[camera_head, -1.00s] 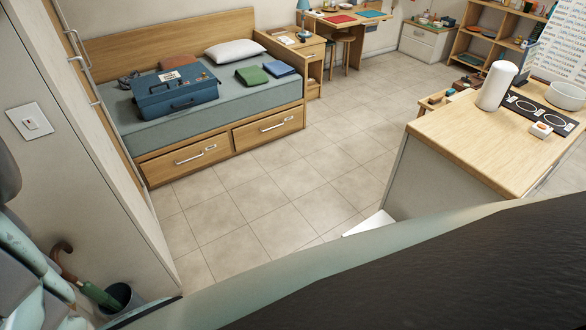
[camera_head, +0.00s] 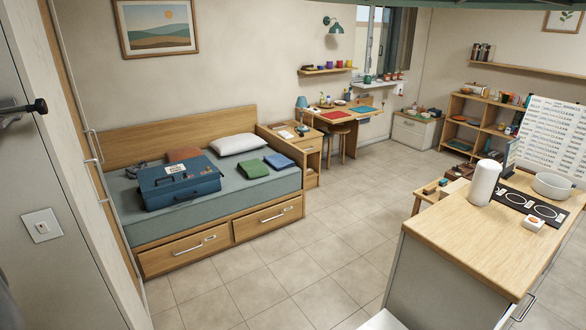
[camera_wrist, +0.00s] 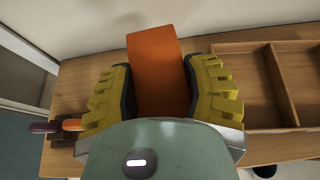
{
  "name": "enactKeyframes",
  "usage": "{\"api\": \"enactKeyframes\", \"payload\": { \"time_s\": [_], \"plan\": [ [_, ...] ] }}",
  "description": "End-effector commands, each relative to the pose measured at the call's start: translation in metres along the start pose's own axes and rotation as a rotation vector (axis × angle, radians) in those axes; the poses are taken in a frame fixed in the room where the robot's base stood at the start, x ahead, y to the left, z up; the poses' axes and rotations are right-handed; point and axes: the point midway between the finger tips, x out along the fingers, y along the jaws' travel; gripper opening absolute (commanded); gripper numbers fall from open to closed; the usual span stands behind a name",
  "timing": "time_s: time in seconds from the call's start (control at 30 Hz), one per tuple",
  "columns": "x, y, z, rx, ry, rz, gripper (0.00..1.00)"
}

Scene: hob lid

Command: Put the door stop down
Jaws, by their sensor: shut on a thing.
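The door stop looks to be the orange block (camera_wrist: 155,50) in the wrist view, with a flat, plain face. My gripper (camera_wrist: 162,68) has yellow ribbed fingers and is shut on it, one finger on each side. The block's lower end is hidden behind my green gripper body. A wooden surface (camera_wrist: 75,85) lies beyond and below the block. I cannot tell whether the block touches that surface. Neither my gripper nor the block shows in the head view.
In the wrist view, a wooden divided tray (camera_wrist: 250,131) is right of the block. Handled items (camera_wrist: 40,127) lie at left. The head view shows a bed (camera_head: 255,205) with a blue toolbox (camera_head: 178,185), a wood-topped counter (camera_head: 470,240) at right, and clear tiled floor (camera_head: 290,275) between.

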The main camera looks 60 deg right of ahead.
Motion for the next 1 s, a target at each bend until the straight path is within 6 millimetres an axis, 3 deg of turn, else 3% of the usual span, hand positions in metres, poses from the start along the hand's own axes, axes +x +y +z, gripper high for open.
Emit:
{"api": "enactKeyframes", "payload": {
  "time_s": [0.2, 0.47, 0.73, 0.9, 1.0],
  "plan": [
    [-0.032, -0.039, 0.051, 0.050, -0.014, -0.108, 0.07],
    [-0.103, -0.107, 0.079, 0.167, -0.012, -0.339, 0.07],
    [-0.209, -0.176, 0.056, 0.326, -0.006, -0.668, 0.07],
    [-0.268, -0.197, 0.025, 0.413, 0.000, -0.844, 0.07],
    [-0.292, -0.203, 0.011, 0.449, -0.001, -0.918, 0.07]
  ]
}}
